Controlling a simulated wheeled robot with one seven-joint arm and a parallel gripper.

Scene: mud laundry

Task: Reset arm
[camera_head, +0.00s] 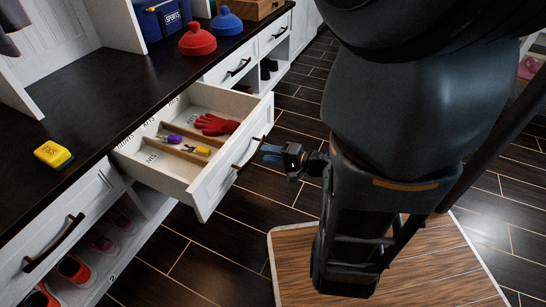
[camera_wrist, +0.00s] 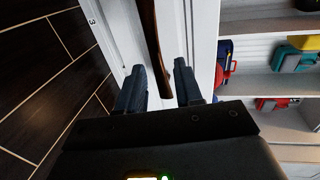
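My gripper (camera_head: 268,154) is in front of the pulled-out white drawer (camera_head: 208,190), close to its dark bar handle (camera_head: 247,153). In the wrist view my gripper (camera_wrist: 160,78) has its two blue-grey fingers apart with nothing clamped between them. The handle (camera_wrist: 152,40) runs down the picture to the gap between the fingers; I cannot tell whether it lies between them in depth. My arm reaches down from the upper right of the head view.
Shoes sit below. A wooden mat (camera_head: 420,270) lies on open floor. Shelves show in the wrist view.

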